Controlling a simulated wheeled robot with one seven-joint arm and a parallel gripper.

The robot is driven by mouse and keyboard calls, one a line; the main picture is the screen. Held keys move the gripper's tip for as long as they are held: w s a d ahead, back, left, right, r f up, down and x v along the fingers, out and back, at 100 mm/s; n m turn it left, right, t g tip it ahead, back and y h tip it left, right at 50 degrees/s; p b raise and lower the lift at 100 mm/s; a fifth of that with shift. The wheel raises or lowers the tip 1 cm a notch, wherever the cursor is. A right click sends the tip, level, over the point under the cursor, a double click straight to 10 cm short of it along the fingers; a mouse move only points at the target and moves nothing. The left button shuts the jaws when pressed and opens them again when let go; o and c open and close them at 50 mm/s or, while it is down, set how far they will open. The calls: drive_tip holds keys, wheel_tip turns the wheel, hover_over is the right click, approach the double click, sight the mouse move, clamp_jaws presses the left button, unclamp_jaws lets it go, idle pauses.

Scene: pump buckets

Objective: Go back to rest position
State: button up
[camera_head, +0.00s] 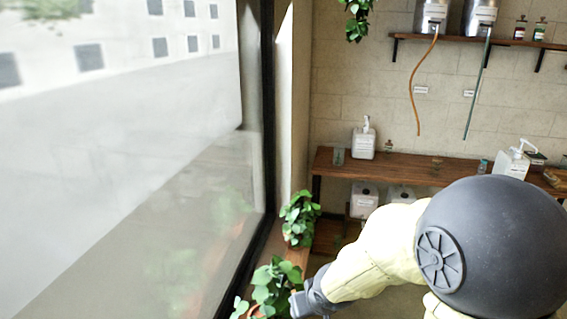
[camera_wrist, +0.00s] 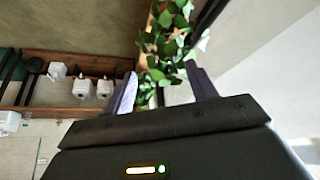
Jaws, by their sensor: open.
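My gripper (camera_wrist: 160,70) shows in the wrist view with its two fingers spread apart and nothing between them that I can see held. Green plant leaves (camera_wrist: 165,62) lie beyond the fingertips in that view; I cannot tell the gap. In the head view my arm, with yellow sleeves and a large dark round joint, covers the lower right. A grey end part of my arm is beside the front potted plant (camera_head: 270,284) near the window; the fingers are not clear there.
A wooden bench (camera_head: 400,168) carries white pump bottles (camera_head: 363,143) (camera_head: 512,161). A wall shelf (camera_head: 500,42) above holds two metal buckets (camera_head: 432,16) (camera_head: 480,18) with hanging tubes. Another plant (camera_head: 299,218) stands by the window frame (camera_head: 268,130) at the left.

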drive_tip(key=s+d+r+m+g+h, duration=0.1)
drive_tip(key=s+d+m+g, duration=0.1)
drive_tip(key=s+d, duration=0.6)
drive_tip(key=shift+s+d+m+g+h+p, duration=0.35)
drive_tip(key=shift+s+m, duration=0.25)
drive_tip(key=shift+s, duration=0.45)
drive_tip(key=shift+r, duration=0.15)
